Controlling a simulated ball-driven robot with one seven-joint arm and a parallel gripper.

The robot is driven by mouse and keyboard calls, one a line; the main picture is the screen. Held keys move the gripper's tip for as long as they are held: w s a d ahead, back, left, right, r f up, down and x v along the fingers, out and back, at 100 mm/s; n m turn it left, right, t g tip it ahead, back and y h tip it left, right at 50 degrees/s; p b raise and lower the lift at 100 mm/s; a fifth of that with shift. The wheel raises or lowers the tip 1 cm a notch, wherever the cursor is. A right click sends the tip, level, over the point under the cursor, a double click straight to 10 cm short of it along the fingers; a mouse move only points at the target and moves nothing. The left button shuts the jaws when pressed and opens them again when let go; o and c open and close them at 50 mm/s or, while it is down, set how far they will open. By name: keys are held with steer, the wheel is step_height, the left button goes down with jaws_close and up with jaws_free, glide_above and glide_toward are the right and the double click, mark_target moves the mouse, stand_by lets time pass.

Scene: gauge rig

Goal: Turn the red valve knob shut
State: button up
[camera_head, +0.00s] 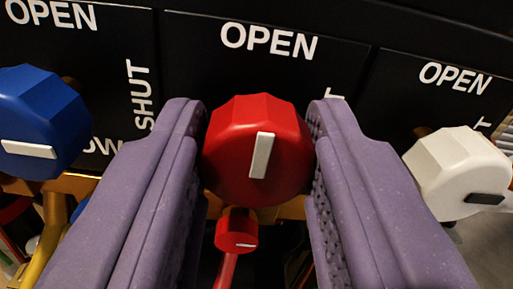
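The red valve knob (225,150) is faceted and sits in the middle of the camera_head view, below an OPEN label on a black panel. Its white pointer mark (262,156) stands nearly upright, its top leaning slightly right, towards OPEN. My gripper (257,130) has two purple padded fingers, one on each side of the knob. The fingertips lie close along its left and right sides. Contact cannot be made out for certain. The SHUT label to the right of the red knob is mostly hidden behind the right finger.
A blue knob (50,115) with a white mark is close on the left, and a white knob (455,170) with a dark mark on the right. A smaller red handle (236,232) hangs below the red knob. Brass pipework (60,186) runs beneath the black panel (200,75).

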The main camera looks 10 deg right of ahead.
steer(key=shift+f+m+b, duration=0.1)
steer(key=shift+m+b, duration=0.2)
steer(key=shift+b, duration=0.3)
steer(key=m+b, duration=0.2)
steer(key=b, duration=0.2)
steer(key=shift+f+m, duration=0.15)
steer(key=shift+m, duration=0.25)
steer(key=m+b, duration=0.5)
steer(key=shift+d+b, duration=0.1)
steer(key=shift+b, duration=0.25)
steer(key=m+b, duration=0.3)
steer(key=m, duration=0.2)
steer(key=shift+b, duration=0.35)
steer(key=shift+m+b, duration=1.25)
steer(key=shift+m, duration=1.05)
steer(key=o, duration=1)
steer(key=shift+o, duration=0.2)
